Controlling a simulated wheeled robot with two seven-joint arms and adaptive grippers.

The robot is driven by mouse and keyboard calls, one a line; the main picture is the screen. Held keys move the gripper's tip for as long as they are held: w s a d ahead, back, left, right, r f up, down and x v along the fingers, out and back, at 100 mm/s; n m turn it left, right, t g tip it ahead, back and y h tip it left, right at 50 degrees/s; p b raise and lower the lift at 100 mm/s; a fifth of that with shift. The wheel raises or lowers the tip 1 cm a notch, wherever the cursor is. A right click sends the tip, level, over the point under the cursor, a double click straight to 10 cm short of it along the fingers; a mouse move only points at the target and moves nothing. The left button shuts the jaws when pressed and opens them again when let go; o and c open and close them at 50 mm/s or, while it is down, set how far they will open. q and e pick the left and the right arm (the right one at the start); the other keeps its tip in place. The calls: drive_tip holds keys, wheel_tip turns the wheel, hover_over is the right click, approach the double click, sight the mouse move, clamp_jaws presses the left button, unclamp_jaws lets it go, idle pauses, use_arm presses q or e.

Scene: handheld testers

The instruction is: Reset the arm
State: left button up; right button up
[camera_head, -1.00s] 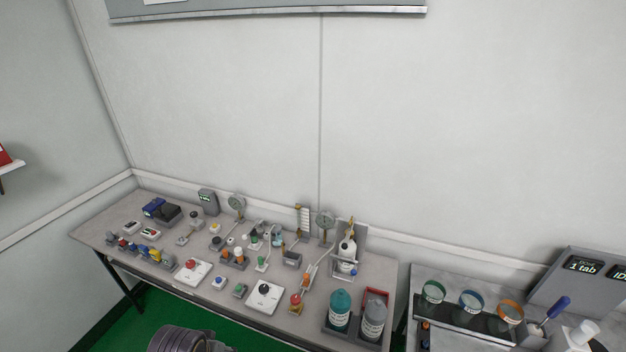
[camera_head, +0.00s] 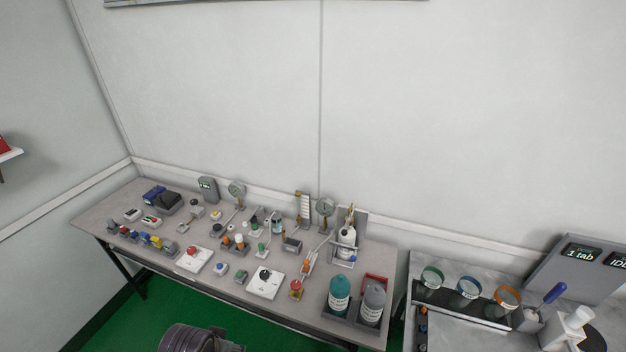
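No gripper shows in the head view. Only a dark grey rounded part of mine, seemingly an arm link, shows at the bottom edge left of centre. It is in front of the long grey table (camera_head: 112,208) and appears apart from it. The table carries several handheld testers and small devices, among them a white box with a red knob (camera_head: 193,259), a white box with a black knob (camera_head: 264,283) and a round gauge (camera_head: 237,190). Whether either gripper holds anything is hidden.
A second bench (camera_head: 450,268) at the right holds several coloured-rim cups and a display panel (camera_head: 578,268). Green floor (camera_head: 125,322) is clear at lower left.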

use_arm(q)
drive_tip(key=s+f+g+b, duration=0.1)
drive_tip(key=s+f, duration=0.2)
drive_tip(key=f, duration=1.3)
drive_tip(key=s+f+b, duration=0.1)
drive_tip(key=s+f, duration=0.1)
drive_tip(key=f, duration=1.5)
drive_tip(key=s+a+f+b, duration=0.1)
drive_tip(key=s+a+f, duration=0.1)
drive_tip(key=s+f, duration=0.7)
drive_tip(key=s+a+f+g, duration=0.1)
drive_tip(key=s+a+f, duration=0.1)
drive_tip(key=s+f, duration=0.7)
drive_tip(key=s, duration=0.3)
drive_tip(key=shift+a+f+b, duration=0.15)
drive_tip(key=shift+f+b, duration=0.2)
drive_tip(key=shift+c, duration=0.5)
